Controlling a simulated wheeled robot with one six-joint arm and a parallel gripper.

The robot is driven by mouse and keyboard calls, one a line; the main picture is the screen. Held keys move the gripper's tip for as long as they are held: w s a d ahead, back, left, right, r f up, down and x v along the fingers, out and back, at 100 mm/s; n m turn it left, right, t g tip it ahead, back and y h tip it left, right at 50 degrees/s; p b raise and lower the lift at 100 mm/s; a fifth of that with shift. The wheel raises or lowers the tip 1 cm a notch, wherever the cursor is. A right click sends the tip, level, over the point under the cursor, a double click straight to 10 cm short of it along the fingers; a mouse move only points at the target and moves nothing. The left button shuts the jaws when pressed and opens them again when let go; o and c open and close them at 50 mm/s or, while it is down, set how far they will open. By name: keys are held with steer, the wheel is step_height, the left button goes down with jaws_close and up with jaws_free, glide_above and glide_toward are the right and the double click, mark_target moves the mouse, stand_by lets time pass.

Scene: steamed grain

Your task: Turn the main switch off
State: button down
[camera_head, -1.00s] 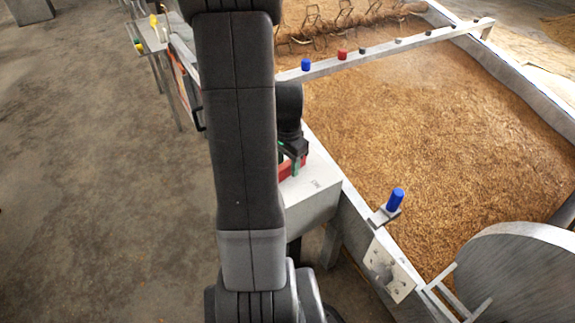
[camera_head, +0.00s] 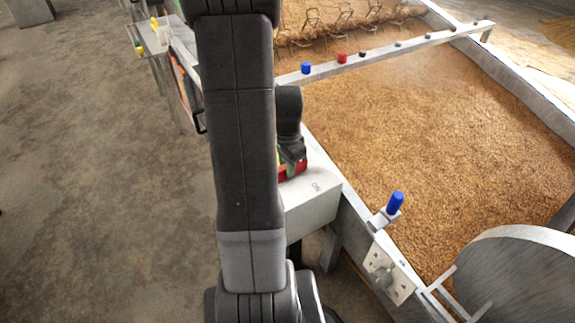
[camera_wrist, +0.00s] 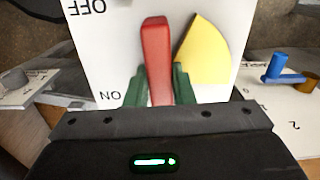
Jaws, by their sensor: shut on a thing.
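The main switch is a red handle (camera_wrist: 155,50) on a white switch box face (camera_wrist: 205,22). In the wrist view its face carries upside-down "OFF" and "ON" lettering on the left and a yellow sector on the right. The handle stands nearly upright in that view, between the two labels and the yellow sector. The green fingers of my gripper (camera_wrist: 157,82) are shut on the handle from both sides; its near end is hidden. In the head view the white box (camera_head: 313,210) shows right of my arm, with my gripper (camera_head: 291,160) over its far part.
A large bed of brown grain (camera_head: 430,150) lies to the right behind a metal rim. A blue knob (camera_head: 395,203) stands on a bracket near the box. A crossbar (camera_head: 400,47) with coloured buttons spans the bed. Floor at left is open.

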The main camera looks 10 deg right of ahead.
steer(key=shift+w+m, duration=0.1)
steer(key=shift+m, duration=0.3)
steer(key=c, duration=1.2)
jaws_free()
steer(key=shift+c, duration=0.2)
step_height(320, 180, up, 14)
steer(key=p, duration=0.3)
steer(key=shift+f, duration=0.15)
